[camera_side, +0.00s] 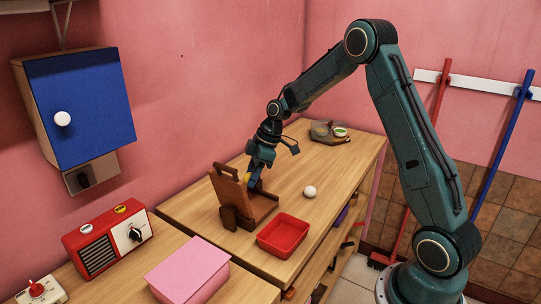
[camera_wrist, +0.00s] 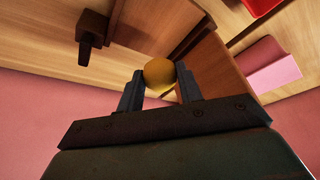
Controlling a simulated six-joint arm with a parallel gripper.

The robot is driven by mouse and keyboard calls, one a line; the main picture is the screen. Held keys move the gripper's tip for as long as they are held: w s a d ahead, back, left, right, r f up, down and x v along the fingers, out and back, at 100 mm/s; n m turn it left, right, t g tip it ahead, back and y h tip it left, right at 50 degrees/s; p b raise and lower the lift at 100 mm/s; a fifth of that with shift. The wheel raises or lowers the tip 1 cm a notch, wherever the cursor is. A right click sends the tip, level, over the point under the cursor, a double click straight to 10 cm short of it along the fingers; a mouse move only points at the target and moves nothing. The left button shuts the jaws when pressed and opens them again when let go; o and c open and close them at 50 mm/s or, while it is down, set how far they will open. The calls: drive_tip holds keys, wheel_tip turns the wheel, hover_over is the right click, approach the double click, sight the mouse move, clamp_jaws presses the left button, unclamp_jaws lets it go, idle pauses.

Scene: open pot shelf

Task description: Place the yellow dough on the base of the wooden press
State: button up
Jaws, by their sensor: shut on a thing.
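The yellow dough (camera_wrist: 159,74) is a round ball between the two fingers of my gripper (camera_wrist: 160,88) in the wrist view. In the side view only a small bit of the dough (camera_side: 248,177) shows beside my gripper (camera_side: 256,178), which is shut on it. The wooden press (camera_side: 262,209) stands on the counter with its hinged lid raised at the left. My gripper is over the press, near the raised lid. Part of the press (camera_wrist: 215,70) shows behind the dough in the wrist view. I cannot tell whether the dough touches the press.
A red tray (camera_side: 284,250) and a white ball (camera_side: 309,191) are on the counter right of the press. A pink box (camera_side: 188,272) and a red radio (camera_side: 108,238) stand in front. A board with small items (camera_side: 330,131) is at the back. The counter between is clear.

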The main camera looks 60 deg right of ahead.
sight(253, 205)
drive_tip(key=shift+f, duration=1.65)
drive_tip(key=shift+f, duration=2.1)
drive_tip(key=shift+f, duration=0.2)
drive_tip(key=o, duration=1)
drive_tip(key=shift+r, duration=0.15)
drive_tip(key=shift+v, duration=6.05)
